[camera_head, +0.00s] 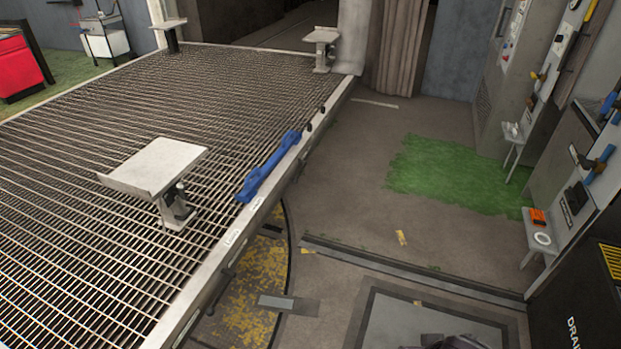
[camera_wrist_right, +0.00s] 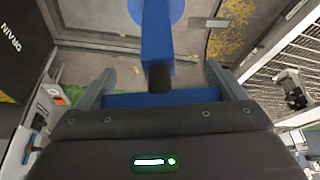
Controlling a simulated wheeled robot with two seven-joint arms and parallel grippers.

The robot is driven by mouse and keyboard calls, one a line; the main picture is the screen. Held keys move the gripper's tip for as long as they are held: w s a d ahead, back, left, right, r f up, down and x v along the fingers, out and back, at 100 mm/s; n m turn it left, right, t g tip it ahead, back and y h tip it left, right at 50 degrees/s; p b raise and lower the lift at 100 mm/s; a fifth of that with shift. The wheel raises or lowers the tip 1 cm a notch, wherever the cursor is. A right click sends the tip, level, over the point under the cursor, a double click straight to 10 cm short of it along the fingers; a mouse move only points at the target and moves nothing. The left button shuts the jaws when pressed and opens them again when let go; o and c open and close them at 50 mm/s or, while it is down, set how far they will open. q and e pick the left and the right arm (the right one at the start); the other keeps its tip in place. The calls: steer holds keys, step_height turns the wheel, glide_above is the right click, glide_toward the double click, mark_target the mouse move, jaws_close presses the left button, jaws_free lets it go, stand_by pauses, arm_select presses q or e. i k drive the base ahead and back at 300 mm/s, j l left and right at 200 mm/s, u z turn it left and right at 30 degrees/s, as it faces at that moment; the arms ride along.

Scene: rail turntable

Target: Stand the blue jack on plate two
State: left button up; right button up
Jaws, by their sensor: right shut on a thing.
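In the head view three raised plates stand on the grated deck: a near one (camera_head: 155,165), a far right one (camera_head: 322,35) and a far left one (camera_head: 168,25). I cannot tell which is plate two. All three tops look bare. Neither the jack nor my left gripper can be made out in the head view.
A long blue bar-shaped piece (camera_head: 268,168) lies along the right edge of the grated deck (camera_head: 70,130). Small white labels (camera_head: 232,238) on the deck rail are too small to read. Wall shelves with tools (camera_head: 540,240) line the right. The floor (camera_head: 360,190) between is mostly clear.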

mark_target(169, 167)
steer(key=i+j+z, duration=0.1)
steer(key=i, duration=0.45)
steer(key=i+j+z, duration=0.15)
steer(key=i, duration=0.45)
steer(key=i+u, duration=0.25)
steer(key=i, duration=0.2)
steer(key=i+l+u, duration=0.2)
steer(key=i, duration=0.2)
steer(key=i+u, duration=0.1)
steer(key=u, duration=0.3)
steer(key=i+u, duration=0.15)
steer(key=u, duration=0.2)
steer(key=i+u, duration=0.15)
steer(key=u, duration=0.25)
steer(key=i+l+u, duration=0.1)
steer(key=u, duration=0.3)
steer(key=i+u, duration=0.2)
steer(key=u, duration=0.2)
steer(key=i+l+u, duration=0.1)
steer(key=u, duration=0.25)
steer(key=i+l+u, duration=0.15)
steer(key=i+u, duration=0.25)
steer(key=k, duration=0.1)
